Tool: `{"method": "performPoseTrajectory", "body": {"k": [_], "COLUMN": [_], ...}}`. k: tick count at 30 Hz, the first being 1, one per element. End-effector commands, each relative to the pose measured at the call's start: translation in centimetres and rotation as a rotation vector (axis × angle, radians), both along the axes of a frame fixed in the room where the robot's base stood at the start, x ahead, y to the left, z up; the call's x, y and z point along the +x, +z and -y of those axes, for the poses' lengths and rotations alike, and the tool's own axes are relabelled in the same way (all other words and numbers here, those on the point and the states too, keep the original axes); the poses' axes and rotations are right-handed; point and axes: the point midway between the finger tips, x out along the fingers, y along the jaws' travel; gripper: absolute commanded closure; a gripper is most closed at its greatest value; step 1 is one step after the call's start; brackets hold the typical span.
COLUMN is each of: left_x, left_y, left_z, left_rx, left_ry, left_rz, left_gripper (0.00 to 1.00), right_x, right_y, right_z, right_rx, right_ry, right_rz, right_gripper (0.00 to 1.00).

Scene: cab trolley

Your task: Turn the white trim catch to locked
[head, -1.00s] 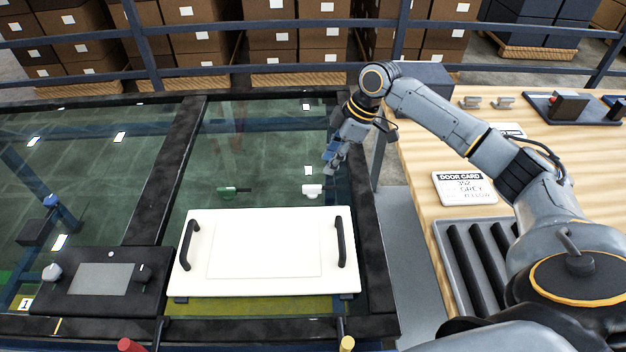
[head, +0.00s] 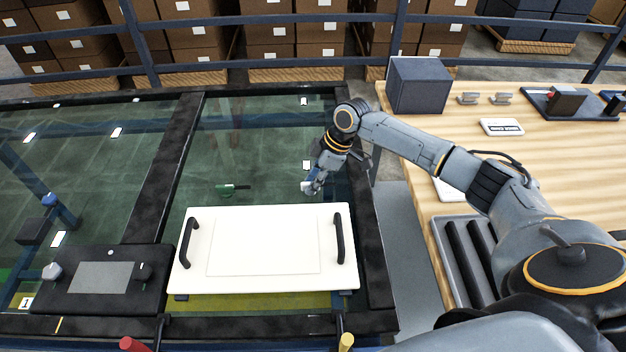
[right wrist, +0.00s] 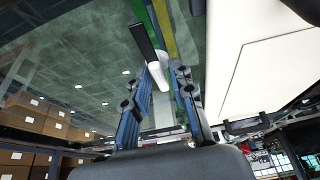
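The white trim catch (head: 306,187) sits on the dark glass panel behind the white board, mostly hidden by my right gripper (head: 314,184) in the head view. In the right wrist view the catch is a white rounded piece (right wrist: 158,76) with a dark bar beside its far end. My right gripper (right wrist: 164,88) has its blue fingers apart, one to each side of the white piece, at about its near end. I cannot tell whether they touch it. A green catch (head: 227,190) with a dark lever lies further left on the glass. My left gripper is out of view.
The white board (head: 264,212) with two black handles lies in front of the catch. A black frame bar (head: 165,165) runs at left. A wooden bench (head: 470,150) with a dark box (head: 420,85) and a ribbed tray (head: 446,240) stands at right.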

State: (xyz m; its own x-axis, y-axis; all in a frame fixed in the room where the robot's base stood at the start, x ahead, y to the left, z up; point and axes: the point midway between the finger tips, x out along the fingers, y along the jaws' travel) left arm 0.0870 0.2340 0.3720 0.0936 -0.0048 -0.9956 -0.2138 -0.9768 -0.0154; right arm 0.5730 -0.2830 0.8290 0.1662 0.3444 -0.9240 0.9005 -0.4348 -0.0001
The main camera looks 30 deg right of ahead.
Motion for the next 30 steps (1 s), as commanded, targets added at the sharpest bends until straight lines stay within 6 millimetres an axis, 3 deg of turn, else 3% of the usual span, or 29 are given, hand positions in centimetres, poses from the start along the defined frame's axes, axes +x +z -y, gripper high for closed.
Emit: {"method": "performPoseTrajectory", "body": {"k": [3, 14, 20, 30], "left_x": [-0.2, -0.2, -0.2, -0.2], "left_y": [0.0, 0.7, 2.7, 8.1], "left_z": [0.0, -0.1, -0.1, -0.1], "left_rx": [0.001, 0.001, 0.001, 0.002], "left_ry": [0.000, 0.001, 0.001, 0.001], "left_rz": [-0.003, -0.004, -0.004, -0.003], "left_gripper": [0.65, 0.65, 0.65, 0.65], "right_x": [0.0, -0.1, -0.2, -0.3], "right_y": [0.0, 0.2, 0.6, 0.8], "right_z": [0.0, 0.0, -0.1, -0.3], "right_rx": [0.000, 0.000, 0.001, 0.002], "right_ry": [0.000, -0.026, -0.118, -0.411], "right_rz": [0.000, -0.002, -0.002, -0.004], "right_gripper": [1.00, 1.00, 1.00, 1.00]}}
